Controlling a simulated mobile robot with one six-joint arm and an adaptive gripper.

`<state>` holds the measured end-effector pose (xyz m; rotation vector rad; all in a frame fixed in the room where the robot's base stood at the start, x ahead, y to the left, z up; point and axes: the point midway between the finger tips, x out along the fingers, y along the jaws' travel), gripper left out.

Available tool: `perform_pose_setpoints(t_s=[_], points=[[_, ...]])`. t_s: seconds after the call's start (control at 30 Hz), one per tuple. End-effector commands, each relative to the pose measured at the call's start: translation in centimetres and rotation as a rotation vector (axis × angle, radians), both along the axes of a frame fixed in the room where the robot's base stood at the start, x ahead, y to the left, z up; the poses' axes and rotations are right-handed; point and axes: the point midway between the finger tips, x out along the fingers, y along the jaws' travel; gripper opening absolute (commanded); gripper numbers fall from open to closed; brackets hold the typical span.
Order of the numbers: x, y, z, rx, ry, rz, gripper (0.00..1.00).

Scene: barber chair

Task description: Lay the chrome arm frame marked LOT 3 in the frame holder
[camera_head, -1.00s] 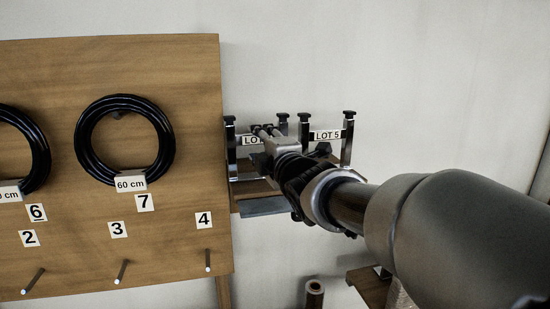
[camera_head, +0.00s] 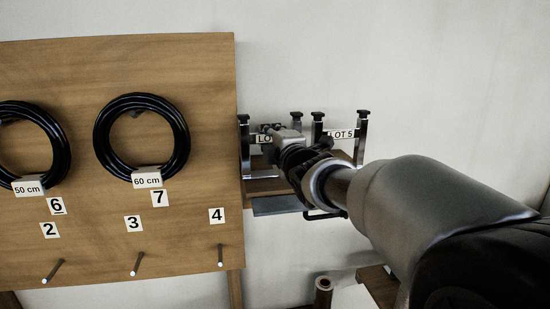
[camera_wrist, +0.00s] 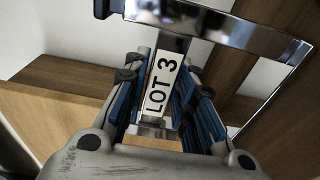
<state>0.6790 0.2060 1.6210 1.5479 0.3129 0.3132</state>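The chrome arm frame marked LOT 3 (camera_wrist: 161,85) shows in the wrist view. Its labelled bar runs down between the two blue-padded fingers of my gripper (camera_wrist: 162,82), and its wide polished crossbar (camera_wrist: 215,25) lies beyond the fingertips. The fingers sit close on both sides of the bar; I cannot tell whether both pads touch it. I cannot make out the frame holder.
A second chrome frame marked LOT 5 (camera_head: 341,134) stands just right of my gripper. A wooden board (camera_head: 90,75) with black hose coils (camera_head: 142,98) and pegs is at the left. A small wooden surface (camera_head: 379,285) and a brown tube (camera_head: 323,292) are lower down.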

Motion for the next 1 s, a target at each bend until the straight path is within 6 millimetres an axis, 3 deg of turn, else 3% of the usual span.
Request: perform_pose_setpoints(t_s=[0.3,1.0], points=[[-0.01,0.0,0.02,0.0,0.0,0.0,0.0],[-0.01,-0.01,0.04,0.0,-0.001,0.0,0.0]])
